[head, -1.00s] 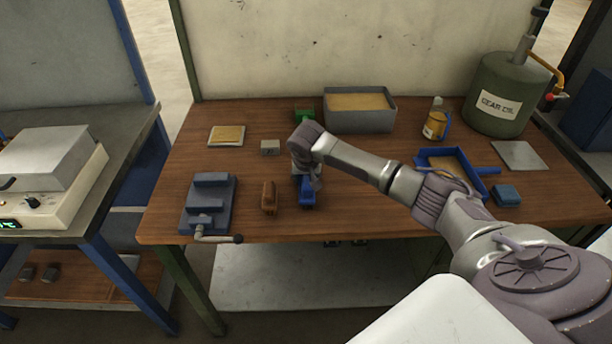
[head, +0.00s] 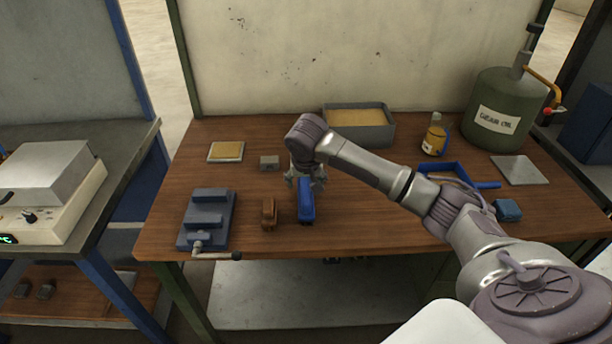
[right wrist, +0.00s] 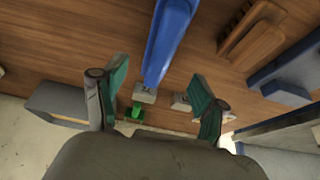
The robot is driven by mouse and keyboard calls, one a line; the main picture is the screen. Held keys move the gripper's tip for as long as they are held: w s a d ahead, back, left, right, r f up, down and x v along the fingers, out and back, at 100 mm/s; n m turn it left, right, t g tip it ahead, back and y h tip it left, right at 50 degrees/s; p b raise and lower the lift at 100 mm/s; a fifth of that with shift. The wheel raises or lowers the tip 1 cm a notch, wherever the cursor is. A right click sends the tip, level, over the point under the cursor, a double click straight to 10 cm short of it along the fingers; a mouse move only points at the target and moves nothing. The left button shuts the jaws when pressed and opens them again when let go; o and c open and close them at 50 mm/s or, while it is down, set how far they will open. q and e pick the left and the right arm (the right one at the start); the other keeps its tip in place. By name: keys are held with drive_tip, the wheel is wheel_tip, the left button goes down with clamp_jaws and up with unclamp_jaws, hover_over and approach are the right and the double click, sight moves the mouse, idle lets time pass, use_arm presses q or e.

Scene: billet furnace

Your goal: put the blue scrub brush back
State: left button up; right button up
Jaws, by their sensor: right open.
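The blue scrub brush (head: 306,207) lies on the wooden bench, to the right of a brown brush (head: 269,213). It also shows large in the right wrist view (right wrist: 168,42), its near end in line with the gap between the fingers. My right gripper (head: 305,181) is open, pointing down at the back end of the blue brush. In the right wrist view, the teal-padded fingers (right wrist: 160,97) are spread wide with nothing clamped between them. The brush's back end is partly hidden by the gripper in the head view. My left gripper is not in view.

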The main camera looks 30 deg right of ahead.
drive_tip(key=shift+v, duration=2.25)
drive_tip(key=shift+f, duration=0.1)
